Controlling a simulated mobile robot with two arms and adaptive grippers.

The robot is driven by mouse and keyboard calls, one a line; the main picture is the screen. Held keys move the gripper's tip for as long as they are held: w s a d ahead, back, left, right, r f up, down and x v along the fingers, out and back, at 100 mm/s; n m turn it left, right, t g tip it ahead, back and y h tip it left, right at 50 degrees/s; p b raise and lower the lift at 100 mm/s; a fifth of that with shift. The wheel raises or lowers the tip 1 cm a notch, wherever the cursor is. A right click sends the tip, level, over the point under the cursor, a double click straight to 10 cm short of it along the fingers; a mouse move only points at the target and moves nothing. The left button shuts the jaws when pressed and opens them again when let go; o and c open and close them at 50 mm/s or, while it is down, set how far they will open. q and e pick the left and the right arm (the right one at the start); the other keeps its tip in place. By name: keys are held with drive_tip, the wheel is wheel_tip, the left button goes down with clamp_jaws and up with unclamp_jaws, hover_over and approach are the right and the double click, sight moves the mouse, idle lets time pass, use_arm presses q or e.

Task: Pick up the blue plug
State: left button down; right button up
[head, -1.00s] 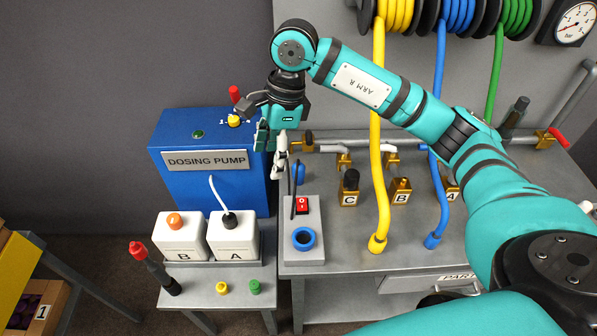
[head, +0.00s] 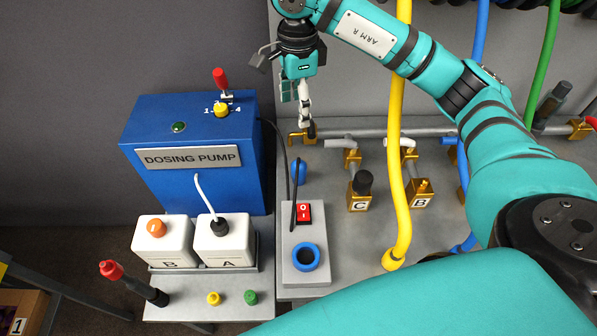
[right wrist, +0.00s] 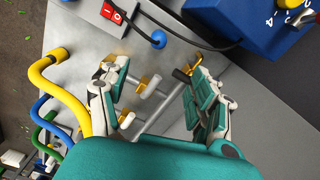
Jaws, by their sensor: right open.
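The blue plug (head: 299,172) is a small round blue piece on the grey bench, just behind the grey switch box. A blue ring (head: 306,257) sits on the front of that box. My right gripper (head: 300,118) is open and empty, pointing down over the bench behind the plug, apart from it in the picture. In the right wrist view the blue plug (right wrist: 158,39) shows beyond the open fingertips (right wrist: 154,70), between the black cable and the pipe fittings. My left gripper is not in view.
The blue dosing pump (head: 190,190) stands left of the plug. The switch box (head: 291,272) with a red switch (head: 303,213) and black cable is in front. Pipe valves (head: 360,192) and a hanging yellow hose (head: 397,150) are to the right.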

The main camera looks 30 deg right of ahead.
use_arm(q)
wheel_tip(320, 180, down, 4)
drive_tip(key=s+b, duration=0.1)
drive_tip(key=b, duration=0.2)
use_arm(e)
hover_over(299, 171)
drive_tip(key=w, duration=0.2)
wheel_tip(299, 171, down, 4)
drive_tip(key=f+p, duration=0.1)
drive_tip(key=f, duration=0.3)
drive_tip(key=f+p, duration=0.1)
drive_tip(key=f, duration=0.2)
drive_tip(key=f+p, duration=0.1)
drive_tip(key=f, duration=0.3)
drive_tip(key=shift+d+f, duration=0.35)
drive_tip(key=shift+d, duration=0.05)
drive_tip(key=shift+f, duration=0.3)
drive_tip(key=f+p, duration=0.2)
drive_tip(key=f, duration=0.1)
drive_tip(key=f+p, duration=0.1)
drive_tip(key=shift+s+f, duration=0.25)
drive_tip(key=shift+f, duration=0.45)
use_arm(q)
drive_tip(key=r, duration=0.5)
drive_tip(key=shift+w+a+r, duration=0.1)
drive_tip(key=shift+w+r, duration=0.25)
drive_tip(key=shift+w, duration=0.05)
use_arm(e)
drive_tip(key=shift+c, duration=0.5)
